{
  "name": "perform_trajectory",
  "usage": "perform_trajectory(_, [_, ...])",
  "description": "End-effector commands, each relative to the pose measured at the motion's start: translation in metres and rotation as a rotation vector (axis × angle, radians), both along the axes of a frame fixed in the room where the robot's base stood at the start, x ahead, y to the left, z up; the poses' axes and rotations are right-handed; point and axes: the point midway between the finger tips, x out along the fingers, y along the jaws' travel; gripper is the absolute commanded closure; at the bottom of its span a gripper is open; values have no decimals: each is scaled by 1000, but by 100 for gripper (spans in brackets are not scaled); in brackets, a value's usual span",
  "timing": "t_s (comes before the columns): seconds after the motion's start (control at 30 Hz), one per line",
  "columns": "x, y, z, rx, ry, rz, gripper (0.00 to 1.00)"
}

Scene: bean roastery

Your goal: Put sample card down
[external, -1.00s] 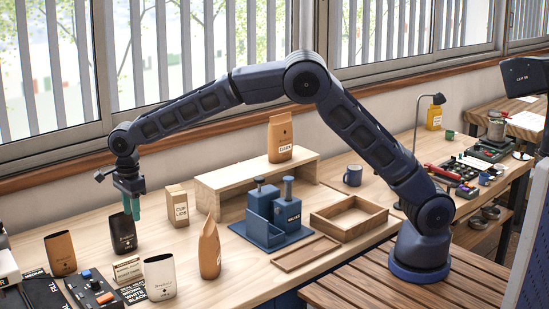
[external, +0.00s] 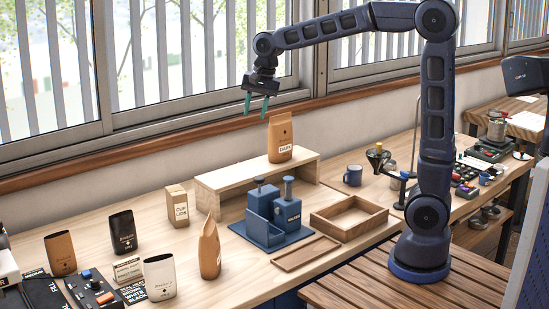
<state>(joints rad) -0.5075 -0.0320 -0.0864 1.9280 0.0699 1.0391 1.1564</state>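A small pale card with dark print (external: 127,268) is at the front left of the wooden table, between the black pouch (external: 122,232) and the white pouch (external: 160,277). I take it for the sample card, but its print is too small to read. My gripper (external: 257,104) is high in the air above the brown coffee bag on the wooden riser, in front of the window.
The wooden riser (external: 211,181) holds the brown coffee bag (external: 280,138). A blue caddy (external: 268,233), a wooden tray (external: 348,230) and a tan pouch (external: 209,250) stand nearby. A brown pouch (external: 60,253) and a box (external: 178,206) are at left. Bare tabletop lies between these.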

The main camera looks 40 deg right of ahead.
Motion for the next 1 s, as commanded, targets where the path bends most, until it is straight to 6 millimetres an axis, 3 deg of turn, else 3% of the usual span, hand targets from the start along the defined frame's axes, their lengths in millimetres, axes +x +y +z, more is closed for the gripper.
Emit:
perform_trajectory(0.03, [-11, -21, 6, -4, -19, 26, 64])
perform_trajectory(0.2, [-51, -78, 13, -34, -78, 149, 64])
perform_trajectory(0.5, [-131, -159, 7, -122, -177, 363, 64])
perform_trajectory(0.8, [-214, -214, -21, -248, -253, 569, 64])
perform_trajectory(1.0, [-252, -233, -42, -322, -274, 670, 64])
